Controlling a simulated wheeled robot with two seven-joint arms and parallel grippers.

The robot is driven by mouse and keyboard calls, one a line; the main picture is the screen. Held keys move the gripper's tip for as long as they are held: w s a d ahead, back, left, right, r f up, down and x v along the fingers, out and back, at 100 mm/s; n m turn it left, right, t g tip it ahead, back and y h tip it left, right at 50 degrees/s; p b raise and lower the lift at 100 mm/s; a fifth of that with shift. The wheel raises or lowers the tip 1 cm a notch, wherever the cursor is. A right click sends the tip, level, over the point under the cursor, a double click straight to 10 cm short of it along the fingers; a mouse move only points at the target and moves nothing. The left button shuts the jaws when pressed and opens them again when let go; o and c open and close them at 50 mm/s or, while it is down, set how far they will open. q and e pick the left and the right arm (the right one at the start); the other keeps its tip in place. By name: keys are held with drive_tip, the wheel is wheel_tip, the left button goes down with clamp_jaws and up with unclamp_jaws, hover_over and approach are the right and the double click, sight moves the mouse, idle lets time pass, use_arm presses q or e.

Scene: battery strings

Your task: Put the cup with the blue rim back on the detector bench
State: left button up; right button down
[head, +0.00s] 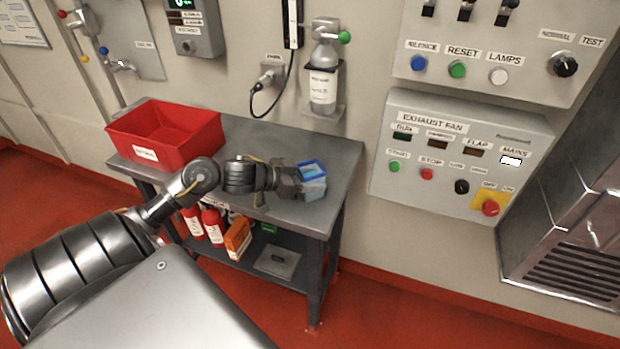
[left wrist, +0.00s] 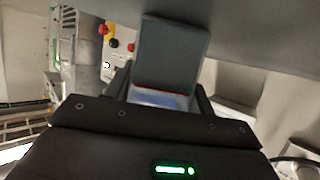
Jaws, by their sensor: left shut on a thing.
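The cup with the blue rim (head: 315,189) is small, grey and squarish, with a lighter blue inside. It is at the right part of the grey bench top (head: 335,150), and I cannot tell whether it touches the surface. My left gripper (head: 299,181) is shut on it from the left side and hides part of it. In the left wrist view, a bluish patch (left wrist: 158,99) shows between the dark fingers, below a grey-green block that I cannot name for sure. My right gripper is not in view.
A red bin (head: 200,138) stands on the left of the bench. The lower shelf holds red bottles (head: 213,226), an orange box (head: 238,238) and a grey plate (head: 277,262). A bottle in a wall holder (head: 323,88) and the exhaust fan panel (head: 455,180) are behind and right.

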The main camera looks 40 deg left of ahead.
use_arm(q)
drive_tip(key=shift+f, duration=0.1)
drive_tip(key=o, duration=1)
drive_tip(key=shift+o, duration=0.2)
drive_tip(key=v, duration=1.2)
